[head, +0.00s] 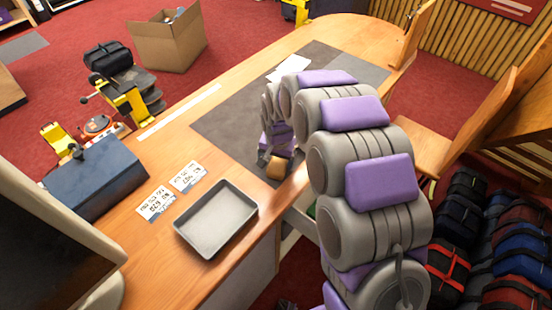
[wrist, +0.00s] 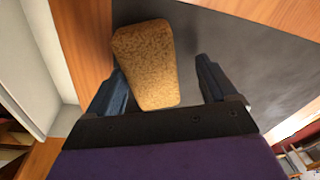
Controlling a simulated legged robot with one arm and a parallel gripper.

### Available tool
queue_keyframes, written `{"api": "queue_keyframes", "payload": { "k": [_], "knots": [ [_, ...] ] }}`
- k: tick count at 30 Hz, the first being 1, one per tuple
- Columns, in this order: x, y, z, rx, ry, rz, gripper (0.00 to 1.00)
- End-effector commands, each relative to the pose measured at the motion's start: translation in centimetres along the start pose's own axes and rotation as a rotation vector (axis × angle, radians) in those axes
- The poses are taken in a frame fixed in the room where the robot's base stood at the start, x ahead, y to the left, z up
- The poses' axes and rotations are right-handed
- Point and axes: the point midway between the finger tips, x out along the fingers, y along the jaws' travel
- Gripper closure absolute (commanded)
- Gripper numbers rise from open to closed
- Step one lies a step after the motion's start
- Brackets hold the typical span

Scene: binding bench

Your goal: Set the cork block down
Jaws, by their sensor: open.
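The cork block (head: 279,169) is tan and speckled, with rounded edges. It appears to rest on the dark grey mat (head: 228,121), near the mat's edge and the wooden bench's near edge. My gripper (head: 270,158) is right at the block, pointing down. In the wrist view the cork block (wrist: 147,62) stands tilted between the fingers of my gripper (wrist: 162,78). The fingers are apart. The block is close to or touching the left finger, with a clear gap to the right finger. The block's contact with the mat is hard to see.
A blue box (head: 95,178) and a monitor stand farther left. White paper (head: 289,68) lies at the mat's far end. Wooden chairs (head: 440,135) stand to the right.

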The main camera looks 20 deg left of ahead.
Motion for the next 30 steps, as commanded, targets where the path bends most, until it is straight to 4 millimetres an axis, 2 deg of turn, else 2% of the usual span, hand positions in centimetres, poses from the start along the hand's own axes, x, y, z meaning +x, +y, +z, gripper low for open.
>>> {"api": "queue_keyframes", "payload": {
  "k": [8, 21, 25, 30],
  "knots": [
    [-2.6, 0.1, -0.1, 0.001, 0.003, -0.002, 0.15],
    [-10.8, -0.1, -0.1, 0.000, 0.000, 0.002, 0.15],
    [-12.0, 0.0, -0.1, 0.000, 0.001, 0.000, 0.15],
    [-12.1, 0.0, 0.0, 0.000, 0.000, 0.000, 0.15]
  ]
}}
